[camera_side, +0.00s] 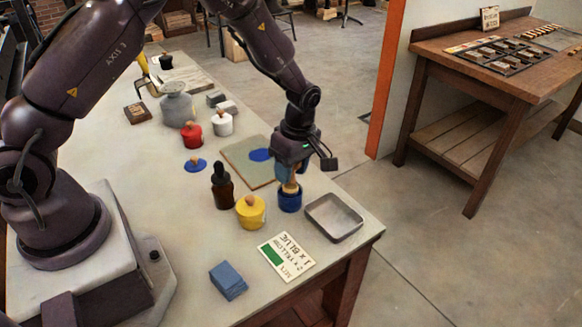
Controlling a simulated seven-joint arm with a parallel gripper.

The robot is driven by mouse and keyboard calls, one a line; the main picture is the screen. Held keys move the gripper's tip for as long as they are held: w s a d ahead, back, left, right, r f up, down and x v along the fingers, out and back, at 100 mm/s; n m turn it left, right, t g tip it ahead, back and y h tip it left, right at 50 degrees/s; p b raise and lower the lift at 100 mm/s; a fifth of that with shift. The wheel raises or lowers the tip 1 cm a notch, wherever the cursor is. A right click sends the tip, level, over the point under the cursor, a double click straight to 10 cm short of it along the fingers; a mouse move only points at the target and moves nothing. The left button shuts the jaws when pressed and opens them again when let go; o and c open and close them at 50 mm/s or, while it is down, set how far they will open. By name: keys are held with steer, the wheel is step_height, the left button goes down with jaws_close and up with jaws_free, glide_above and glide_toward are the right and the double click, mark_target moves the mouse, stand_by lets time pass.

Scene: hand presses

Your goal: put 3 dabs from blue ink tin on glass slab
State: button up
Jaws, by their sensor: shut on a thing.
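The blue ink tin (290,204) stands open near the right side of the table. My gripper (290,179) is directly above it, shut on a small wooden-coloured tool (291,188). The tool's lower end is at the tin's mouth; I cannot tell whether it touches the ink. The glass slab (237,158) lies behind and left of the tin, with a blue ink patch (260,155) on it. A blue lid (195,166) with a wooden knob lies left of the slab.
A yellow tin (250,211) and dark dropper bottle (222,188) stand left of the blue tin. An empty metal tray (334,217) is to its right. A card (287,256) reading 1 x BLUE and a blue block (228,280) lie in front. Red (191,135) and white (222,124) tins stand behind.

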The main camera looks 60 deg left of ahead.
stand_by(0.4)
steer(key=shift+r, duration=3.5)
steer(key=a+f+n+t, duration=0.1)
steer(key=a+f, duration=0.1)
steer(key=a, duration=1.5)
steer(key=shift+m+y, duration=0.4)
steer(key=shift+m, duration=0.1)
steer(key=shift+w+a+f, duration=0.1)
steer(key=shift+w+f, duration=0.1)
steer(key=shift+f, duration=1.35)
steer(key=shift+w+f, duration=0.2)
steer(key=shift+f, duration=1.3)
steer(key=shift+f, duration=0.6)
steer(key=shift+r, duration=0.1)
step_height(320, 180, up, 7)
